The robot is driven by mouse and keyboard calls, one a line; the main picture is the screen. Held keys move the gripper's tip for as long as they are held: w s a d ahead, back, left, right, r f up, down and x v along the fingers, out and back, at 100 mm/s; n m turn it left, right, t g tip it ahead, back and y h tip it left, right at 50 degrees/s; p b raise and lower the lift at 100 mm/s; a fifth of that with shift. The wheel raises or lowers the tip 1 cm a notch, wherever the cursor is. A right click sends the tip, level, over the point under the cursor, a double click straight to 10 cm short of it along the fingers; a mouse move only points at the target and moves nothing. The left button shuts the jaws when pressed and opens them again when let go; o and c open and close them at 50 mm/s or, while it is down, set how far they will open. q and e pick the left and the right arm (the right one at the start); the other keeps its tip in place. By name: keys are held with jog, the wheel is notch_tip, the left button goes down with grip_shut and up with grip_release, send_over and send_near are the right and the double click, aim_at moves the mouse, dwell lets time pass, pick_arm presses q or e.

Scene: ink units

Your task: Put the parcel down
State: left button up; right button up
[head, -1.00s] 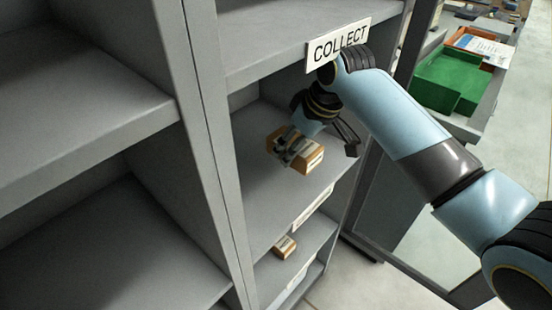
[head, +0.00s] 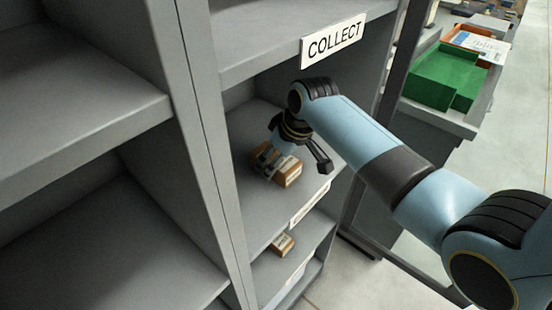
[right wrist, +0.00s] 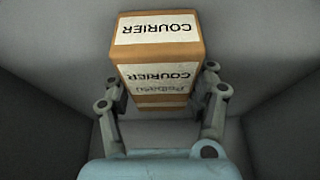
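The parcel (head: 289,174) is a small brown box with white labels, inside the shelf bay under the COLLECT sign. In the right wrist view the parcel (right wrist: 160,52) shows "COURIER" labels, upside down there. My right gripper (head: 270,162) is at the parcel, with one finger along each side. In the right wrist view the fingertips (right wrist: 162,80) lie against its sides, and the gripper looks shut on it. The parcel is low over the shelf board (head: 252,208); I cannot tell whether it touches. My left gripper is not in view.
The COLLECT sign (head: 333,41) is on the upper shelf's front edge, above my right arm. A second small box (head: 283,244) sits on the shelf below. Grey uprights (head: 200,120) border the bay. A green tray (head: 447,77) stands at the upper right. Empty shelves fill the left.

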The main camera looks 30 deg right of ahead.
jog(key=o, duration=0.4)
